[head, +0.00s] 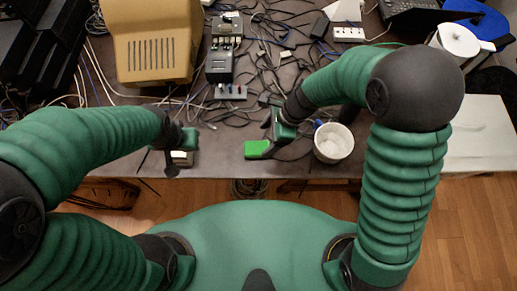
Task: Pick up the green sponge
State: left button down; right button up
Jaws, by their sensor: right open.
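The green sponge (255,149) is a small bright green block lying flat near the front edge of the table. My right gripper (269,139) is open at the sponge's right end, with a dark finger close over that end. I cannot tell whether it touches the sponge. Nothing shows between its fingers. My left gripper (172,166) is at the table's front edge, to the left of the sponge and apart from it. Its fingers are dark and small, and their opening is unclear. A small pale block (181,158) shows just beside it.
A white cup (333,143) stands close to the right of my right gripper. Tangled dark cables (280,62) cover the table's middle. A beige case (150,45) and a dark device (219,66) stand behind. The table top left of the sponge is mostly clear.

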aim_at(258, 147)
jog(key=x, duration=0.4)
jog(key=shift+w+a+f+b, duration=0.2)
jog(key=shift+w+a+b, duration=0.1)
jog(key=shift+w, duration=0.1)
jog(key=f, duration=0.2)
jog(key=f+b, duration=0.1)
jog(key=f, duration=0.1)
jog(key=shift+s+a, duration=0.2)
jog(key=shift+s, duration=0.1)
jog(key=shift+w+d+f, duration=0.15)
jog(key=shift+a, duration=0.25)
jog(key=c, duration=1.4)
pick_arm(q)
jog(key=f, duration=0.2)
jog(key=shift+w+a+f, duration=0.25)
jog(key=shift+a+f, duration=0.05)
jog(key=shift+a, duration=0.1)
pick_arm(e)
jog(key=shift+d, duration=0.1)
